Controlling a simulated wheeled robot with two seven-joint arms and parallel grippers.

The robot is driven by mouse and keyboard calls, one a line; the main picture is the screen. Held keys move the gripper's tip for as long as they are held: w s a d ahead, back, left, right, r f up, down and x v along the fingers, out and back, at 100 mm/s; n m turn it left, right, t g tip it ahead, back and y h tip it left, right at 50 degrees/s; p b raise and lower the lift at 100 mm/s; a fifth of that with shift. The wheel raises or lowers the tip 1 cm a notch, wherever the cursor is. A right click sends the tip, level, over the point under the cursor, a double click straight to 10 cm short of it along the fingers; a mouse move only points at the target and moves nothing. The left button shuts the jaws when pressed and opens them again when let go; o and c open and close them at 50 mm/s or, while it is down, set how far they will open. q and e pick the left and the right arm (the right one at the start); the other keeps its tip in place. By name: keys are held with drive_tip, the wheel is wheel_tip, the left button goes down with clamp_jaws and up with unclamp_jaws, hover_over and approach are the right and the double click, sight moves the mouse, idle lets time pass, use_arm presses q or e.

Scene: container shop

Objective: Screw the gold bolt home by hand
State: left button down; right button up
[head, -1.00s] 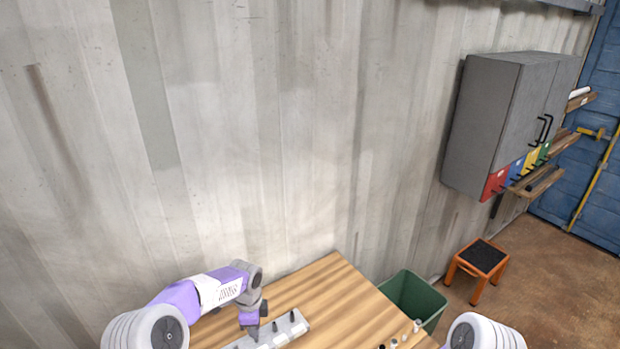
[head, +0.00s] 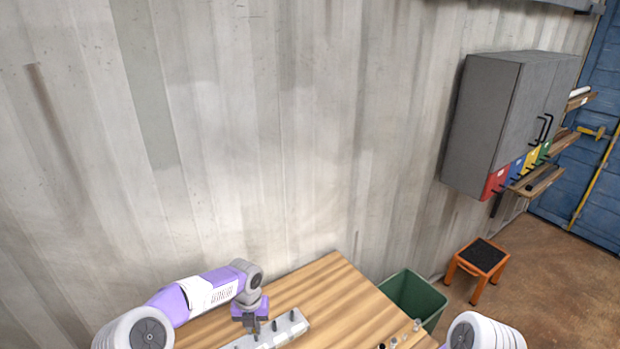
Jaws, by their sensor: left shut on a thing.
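A pale grey plate (head: 299,328) lies on the wooden table, with several dark upright pins or bolts on it. My left gripper (head: 253,328) points down over the plate, left of two of these pins. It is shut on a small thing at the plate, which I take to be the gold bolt. That bolt is mostly hidden by the fingers, and its colour and depth are too small to tell. My right gripper is out of view; only part of my right arm shows at the bottom edge.
The wooden table (head: 340,290) is clear behind and right of the plate. Several small parts (head: 416,326) stand near its right edge. A green bin (head: 425,298) is beside the table. An orange stool (head: 480,258) and a grey wall cabinet (head: 490,125) are farther right.

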use_arm(q)
drive_tip(key=c, duration=1.1)
unclamp_jaws()
drive_tip(key=shift+c, duration=1.2)
